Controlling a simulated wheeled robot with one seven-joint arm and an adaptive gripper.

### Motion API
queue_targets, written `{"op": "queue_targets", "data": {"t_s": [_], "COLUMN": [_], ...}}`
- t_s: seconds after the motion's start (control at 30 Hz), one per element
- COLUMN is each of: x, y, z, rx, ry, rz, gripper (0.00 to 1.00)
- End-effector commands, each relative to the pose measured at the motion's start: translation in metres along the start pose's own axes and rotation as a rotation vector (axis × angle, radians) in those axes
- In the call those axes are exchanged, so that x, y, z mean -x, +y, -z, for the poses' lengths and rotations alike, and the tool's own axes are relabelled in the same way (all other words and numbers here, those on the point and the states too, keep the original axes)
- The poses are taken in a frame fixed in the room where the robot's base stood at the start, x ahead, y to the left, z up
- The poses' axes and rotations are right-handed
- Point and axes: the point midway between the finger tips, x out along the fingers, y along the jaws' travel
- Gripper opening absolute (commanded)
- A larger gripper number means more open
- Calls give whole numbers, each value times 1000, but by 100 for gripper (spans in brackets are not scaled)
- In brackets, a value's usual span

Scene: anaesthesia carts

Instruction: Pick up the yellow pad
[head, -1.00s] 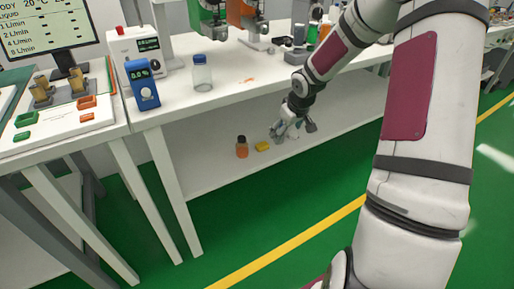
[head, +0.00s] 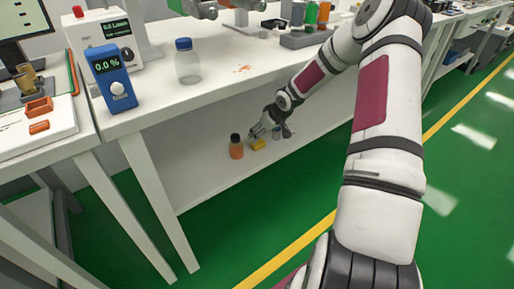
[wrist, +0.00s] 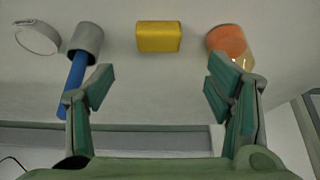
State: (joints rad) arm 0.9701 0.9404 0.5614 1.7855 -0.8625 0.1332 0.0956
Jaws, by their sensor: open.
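The yellow pad (head: 258,145) lies on the lower shelf under the white bench, just right of an orange bottle. In the wrist view the yellow pad (wrist: 158,37) is a small rounded block, ahead of my gripper and centred between its fingers. My gripper (wrist: 158,90) is open and empty, with both green-padded fingers apart from the pad. In the head view my gripper (head: 270,130) is at the shelf, close to the pad's right side, and partly hides what is behind it.
A grey cylinder (wrist: 86,40) with a blue rod (wrist: 75,85) and a white ring-like item (wrist: 36,38) are on the left. The bench top (head: 240,85) lies above the shelf.

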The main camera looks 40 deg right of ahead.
Motion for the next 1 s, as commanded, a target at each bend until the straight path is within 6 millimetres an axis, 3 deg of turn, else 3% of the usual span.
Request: {"op": "queue_targets", "data": {"t_s": [0.1,0.43,0.73,1.0], "x": [-19,-37,-76,-79], "y": [0,1,2,2], "z": [-1,-2,-7,-5], "rx": [2,0,1,0], "ry": [0,0,-1,0], "rz": [0,0,1,0], "gripper": [73,73,73,73]}}
